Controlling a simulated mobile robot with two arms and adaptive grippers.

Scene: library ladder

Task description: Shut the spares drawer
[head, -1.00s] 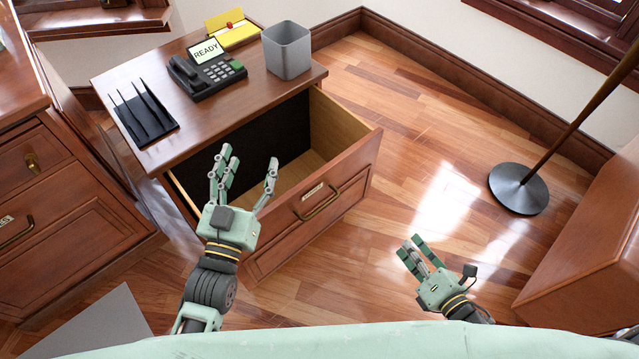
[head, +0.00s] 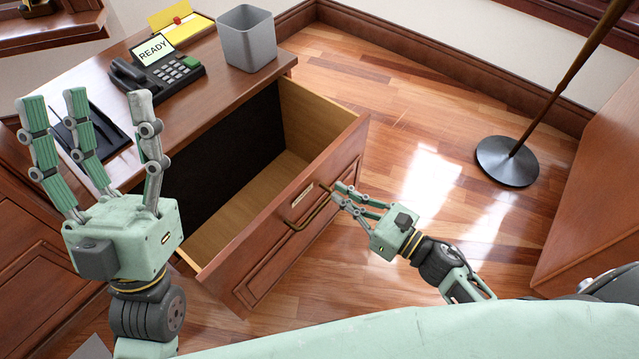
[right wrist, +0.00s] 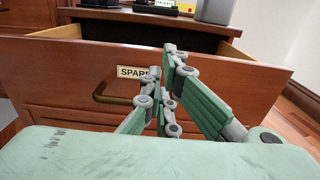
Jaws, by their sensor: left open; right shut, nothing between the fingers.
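The spares drawer (head: 330,165) stands pulled out of the wooden cabinet, and its inside looks empty in the part I see. Its label, reading "SPAR" before my fingers cover the rest, shows in the right wrist view (right wrist: 132,72). A brass handle (head: 303,213) is on its front. My right gripper (head: 342,193) is shut and empty, with its fingertips at the drawer front by the right end of the handle; I cannot tell whether they touch. My left gripper (head: 95,105) is open and empty, raised at the left, in front of the cabinet top.
A lamp base (head: 507,161) stands on the floor at right.

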